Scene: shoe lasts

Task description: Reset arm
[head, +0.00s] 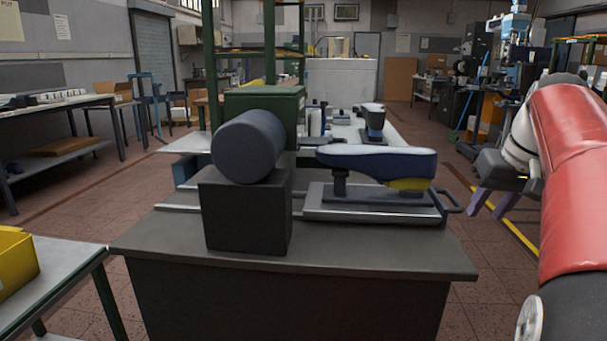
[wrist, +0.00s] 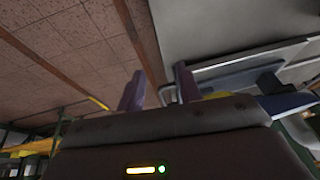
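My gripper (head: 491,203) is at the right of the head view, with two purple fingers pointing down and spread apart. It hangs in the air to the right of the workbench (head: 400,258), beyond the metal tray's handle. In the wrist view the two purple fingers (wrist: 158,92) stand apart with nothing between them. My red and white arm reaches in along the right edge of the head view. A dark blue and white shoe last (head: 375,160) with a yellow patch lies level on a post above the metal tray (head: 365,211), to the left of my gripper.
A dark cylinder (head: 248,146) sits on a black block (head: 247,212) on the bench. Another dark shoe last (head: 374,117) stands farther back. A yellow bin (head: 14,262) is on a side table at the left. Open floor (head: 510,290) lies right of the bench.

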